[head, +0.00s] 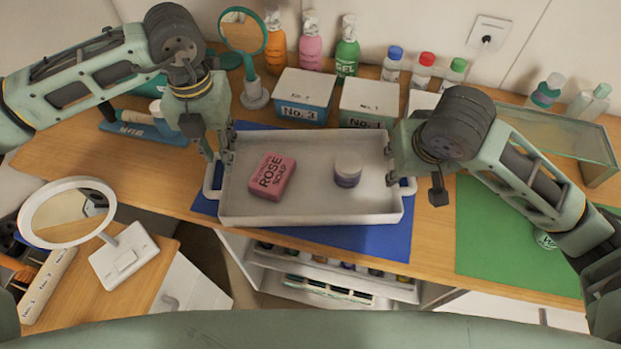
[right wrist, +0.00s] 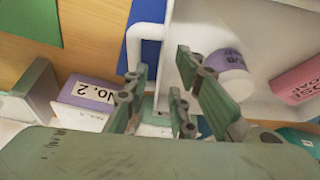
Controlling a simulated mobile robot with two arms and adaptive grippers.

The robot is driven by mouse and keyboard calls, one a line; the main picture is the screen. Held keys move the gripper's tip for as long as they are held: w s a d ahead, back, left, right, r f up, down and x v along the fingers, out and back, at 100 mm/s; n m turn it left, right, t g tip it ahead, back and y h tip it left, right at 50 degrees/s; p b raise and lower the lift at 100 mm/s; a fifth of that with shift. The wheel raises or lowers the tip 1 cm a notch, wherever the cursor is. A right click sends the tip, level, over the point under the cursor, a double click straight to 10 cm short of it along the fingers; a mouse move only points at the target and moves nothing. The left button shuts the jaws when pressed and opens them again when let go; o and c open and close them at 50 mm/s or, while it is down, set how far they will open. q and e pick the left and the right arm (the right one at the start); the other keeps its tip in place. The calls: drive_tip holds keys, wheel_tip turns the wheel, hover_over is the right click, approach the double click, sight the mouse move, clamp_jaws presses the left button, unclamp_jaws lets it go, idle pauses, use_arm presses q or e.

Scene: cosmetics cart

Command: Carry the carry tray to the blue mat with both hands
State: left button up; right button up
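The white carry tray (head: 300,213) is over the blue mat (head: 385,240), whose edges show at its front, left and back. I cannot tell whether any gap is between them. A pink rose soap (head: 267,176) and a white-and-purple jar (head: 347,174) are in the tray. My left gripper (head: 218,158) is at the tray's left handle (head: 207,188), its fingers apart. My right gripper (head: 393,165) is at the right handle (head: 408,187). In the right wrist view, the right gripper (right wrist: 162,72) has its fingers spread either side of the tray's wall; the handle (right wrist: 131,45) shows beside them.
White boxes (head: 305,92) and several bottles (head: 347,50) stand behind the tray. A green mat (head: 500,235) lies at right, a glass-sided case (head: 560,140) behind it. A round mirror (head: 68,215) stands at lower left. An open drawer (head: 330,275) is below the counter front.

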drive_tip(key=v, duration=0.8)
idle(0.4)
